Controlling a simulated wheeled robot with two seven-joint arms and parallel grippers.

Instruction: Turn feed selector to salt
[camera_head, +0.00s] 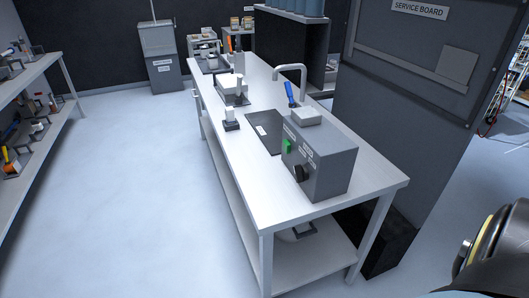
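A grey control box (326,167) stands on the near end of the white workbench (365,180). Its front has a black round knob (301,174), likely the feed selector, and a green switch or button (288,146) up and to the left of it. White labels sit by both controls, but their words are too small to read, so I cannot tell which setting the knob points to. Neither of my grippers shows. A dark rounded part with a yellow band at the lower right edge is probably my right arm.
A sink basin (262,131) with a tap (292,72) lies behind the box. A small white-topped item (231,119) stands farther along the bench. A service board (425,55) rises at right. Shelving (35,100) stands at left. The floor left of the bench is clear.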

